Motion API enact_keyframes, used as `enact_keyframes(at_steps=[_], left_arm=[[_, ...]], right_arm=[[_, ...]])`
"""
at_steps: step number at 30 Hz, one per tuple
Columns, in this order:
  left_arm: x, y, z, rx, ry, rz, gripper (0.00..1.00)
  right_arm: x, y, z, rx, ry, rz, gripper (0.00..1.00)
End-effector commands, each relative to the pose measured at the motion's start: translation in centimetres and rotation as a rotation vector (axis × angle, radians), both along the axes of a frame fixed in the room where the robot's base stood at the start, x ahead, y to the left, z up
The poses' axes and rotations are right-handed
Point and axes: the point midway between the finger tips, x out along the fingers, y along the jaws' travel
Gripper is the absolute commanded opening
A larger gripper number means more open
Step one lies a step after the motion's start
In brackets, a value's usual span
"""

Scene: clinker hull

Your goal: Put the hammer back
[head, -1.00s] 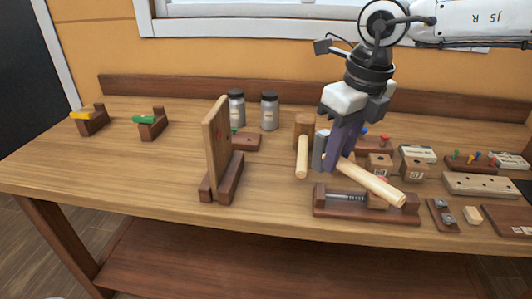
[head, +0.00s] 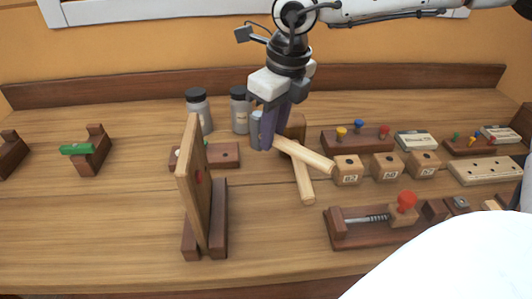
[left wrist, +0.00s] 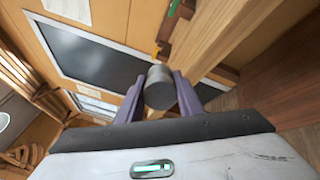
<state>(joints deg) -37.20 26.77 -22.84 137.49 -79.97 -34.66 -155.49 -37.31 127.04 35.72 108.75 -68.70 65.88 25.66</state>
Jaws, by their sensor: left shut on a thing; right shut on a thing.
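My right gripper (head: 267,138) is shut on the hammer (head: 306,155), whose pale wooden handle points right and toward me. A grey metal part shows beside the fingers; the rest of the head is hidden. The handle crosses in front of the handle of a wooden mallet (head: 303,184), whose brown head stands right behind the gripper. I cannot tell whether the two touch. In the left wrist view my left gripper (left wrist: 158,76) is shut on a dark grey cylinder (left wrist: 158,90). The left gripper does not show in the head view.
An upright plank (head: 193,180) stands in a wooden base left of the hammer. Two dark-lidded jars (head: 197,112) stand behind. Numbered wooden blocks (head: 386,167), a peg rack (head: 356,137) and a screw clamp (head: 375,222) lie to the right. The bench front between plank and clamp is clear.

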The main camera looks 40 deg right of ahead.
Motion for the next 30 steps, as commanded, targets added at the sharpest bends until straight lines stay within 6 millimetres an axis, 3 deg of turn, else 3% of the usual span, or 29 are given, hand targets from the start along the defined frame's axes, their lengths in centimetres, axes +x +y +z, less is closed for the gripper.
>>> enact_keyframes(at_steps=[15,27,28,30], left_arm=[[0.1,0.0,0.9,0.001,-0.008,0.0,0.0],[0.1,0.0,0.5,0.001,-0.008,0.0,0.0],[0.1,0.0,0.6,0.001,-0.008,0.0,0.0],[0.1,0.0,0.7,0.001,-0.008,0.0,0.0]], right_arm=[[0.0,0.1,-5.2,0.002,-0.003,0.0,0.0],[0.1,0.1,-5.6,0.001,-0.006,0.001,0.0],[0.0,0.0,-5.6,0.0,-0.001,0.0,0.21],[0.0,0.0,-5.6,0.0,-0.001,0.0,0.33]])
